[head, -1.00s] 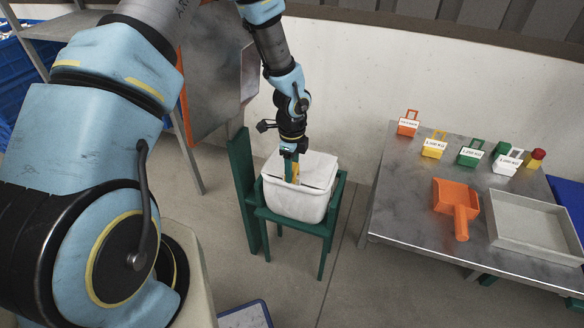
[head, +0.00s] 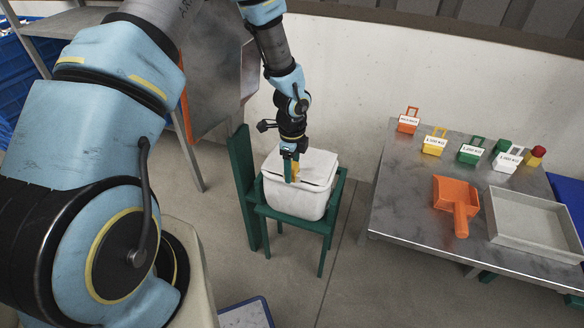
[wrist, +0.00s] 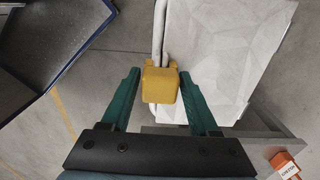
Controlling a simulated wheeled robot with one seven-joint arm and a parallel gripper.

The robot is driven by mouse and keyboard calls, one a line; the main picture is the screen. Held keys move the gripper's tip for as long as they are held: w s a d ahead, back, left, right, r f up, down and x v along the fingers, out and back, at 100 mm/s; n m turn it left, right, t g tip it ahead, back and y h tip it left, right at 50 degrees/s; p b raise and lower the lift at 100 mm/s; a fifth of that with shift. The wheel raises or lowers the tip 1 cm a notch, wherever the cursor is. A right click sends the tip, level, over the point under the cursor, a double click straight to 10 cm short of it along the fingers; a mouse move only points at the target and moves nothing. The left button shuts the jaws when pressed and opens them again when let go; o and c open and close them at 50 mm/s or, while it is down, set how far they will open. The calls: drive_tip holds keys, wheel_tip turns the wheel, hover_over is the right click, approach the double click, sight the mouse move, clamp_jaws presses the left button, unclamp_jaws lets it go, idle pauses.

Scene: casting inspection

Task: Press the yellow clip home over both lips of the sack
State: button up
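The yellow clip (wrist: 160,84) sits between the two green fingers of my gripper (wrist: 160,76) in the wrist view. The fingertips lie against its sides, so my gripper looks shut on it. The clip also shows at the sack's top in the head view (head: 294,174). The white sack (head: 296,197) stands in a green frame; its pale faceted surface fills the right of the wrist view (wrist: 222,50). Two pale, narrow lips (wrist: 160,32) run down to the clip's far side. The clip's body hides whether it is over both lips and how deep it sits.
Bare floor lies between frame and table.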

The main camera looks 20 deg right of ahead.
drive_tip(key=shift+o, duration=1.4)
wheel_tip(320, 180, up, 11)
drive_tip(key=shift+f+b, duration=0.1)
drive_tip(key=shift+b, duration=0.45)
drive_tip(key=w+a+r+n, duration=0.1)
drive_tip(key=a+r+n, duration=0.35)
drive_tip(key=a, duration=0.35)
drive_tip(key=w+a+r+n, duration=0.1)
drive_tip(key=a+r+n, duration=0.2)
drive_tip(key=a+n, duration=0.35)
drive_tip(key=s+a+r+n, duration=0.3)
drive_tip(key=a+n, duration=0.4)
drive_tip(key=a, duration=0.1)
drive_tip(key=s+a+r+n+t, duration=0.1)
drive_tip(key=s+a+r+n, duration=0.2)
drive_tip(key=a+n, duration=0.4)
drive_tip(key=shift+a+r+n+t, duration=0.3)
drive_tip(key=shift+a+r, duration=0.05)
drive_tip(key=shift+r, duration=0.1)
